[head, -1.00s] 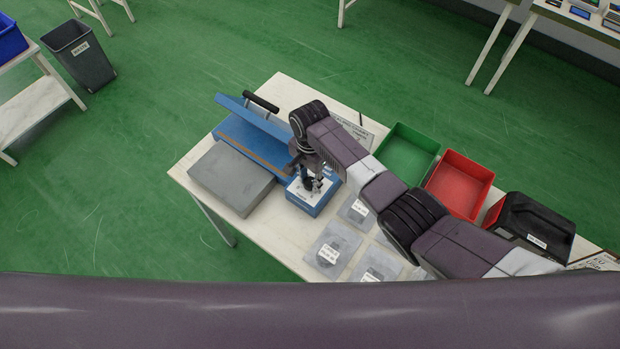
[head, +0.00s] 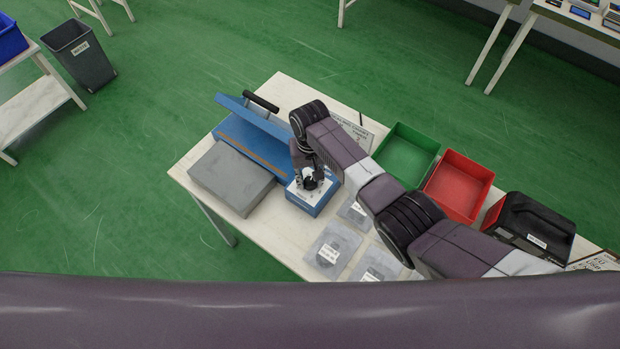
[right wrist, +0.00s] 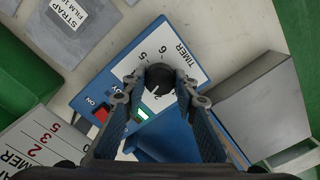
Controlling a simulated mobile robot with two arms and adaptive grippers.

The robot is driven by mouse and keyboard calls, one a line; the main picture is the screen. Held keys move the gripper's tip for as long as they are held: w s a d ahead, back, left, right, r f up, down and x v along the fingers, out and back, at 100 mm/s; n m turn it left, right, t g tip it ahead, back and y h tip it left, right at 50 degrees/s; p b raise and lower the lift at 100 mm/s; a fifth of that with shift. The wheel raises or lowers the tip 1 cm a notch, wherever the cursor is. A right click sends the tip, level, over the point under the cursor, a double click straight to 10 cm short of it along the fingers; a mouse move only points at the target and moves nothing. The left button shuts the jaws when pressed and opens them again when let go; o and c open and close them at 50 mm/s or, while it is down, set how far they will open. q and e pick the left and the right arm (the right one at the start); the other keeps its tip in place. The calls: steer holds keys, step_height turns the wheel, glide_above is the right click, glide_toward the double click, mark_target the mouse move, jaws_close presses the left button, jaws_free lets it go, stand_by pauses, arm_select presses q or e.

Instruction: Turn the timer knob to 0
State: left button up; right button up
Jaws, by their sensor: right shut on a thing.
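The timer knob (right wrist: 159,78) is a round black knob on the white dial face of a blue box, marked TIMER in the right wrist view. Dial numbers such as 5 and 6 show beside it; others are hidden. My right gripper (right wrist: 158,85) has its two fingers shut on the sides of the knob. In the head view my right gripper (head: 310,183) reaches down onto the blue timer box (head: 309,202). A red switch (right wrist: 100,114) marked ON and a lit green indicator (right wrist: 147,112) sit on the same face. My left gripper is not in view.
A blue sealer with a raised arm (head: 255,125) and a grey block (head: 231,178) adjoin the box. Labelled bags (head: 332,250) lie in front. A green bin (head: 406,152), a red bin (head: 459,184) and a black case (head: 530,225) stand to the right.

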steer(key=n, duration=0.7)
steer(key=shift+w+r, duration=0.1)
steer(key=n, duration=0.6)
steer(key=shift+n, duration=0.3)
steer(key=n, duration=0.5)
steer(key=shift+w+n, duration=0.1)
steer(key=shift+n, duration=0.2)
steer(key=n+b, duration=0.1)
steer(key=n, duration=0.3)
steer(key=shift+n, duration=0.4)
steer(key=shift+r, duration=0.1)
steer(key=o, duration=1.1)
steer(key=shift+o, duration=0.2)
